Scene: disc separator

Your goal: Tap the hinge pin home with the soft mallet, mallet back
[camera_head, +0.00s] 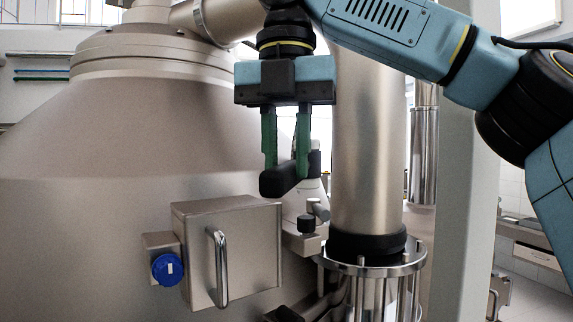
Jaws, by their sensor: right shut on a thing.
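My right gripper (286,150) points down from the top middle, its two green fingers closed on a dark, blunt, block-like thing, which looks like the soft mallet (279,180). Its shape runs toward the camera, and its handle cannot be told apart from its head. It hangs above the right end of a metal box with a bar handle, apart from it. A small metal fitting with a dark knob (306,223) sits just below and right of it; whether this is the hinge pin I cannot tell. My left gripper does not show.
The metal box (248,250) with its handle (219,268) and a blue knob (167,269) stand out from the big steel bowl (90,200). A thick vertical steel pipe (368,150) with a flange (370,262) stands close on the right. A grey column (468,200) is beyond it.

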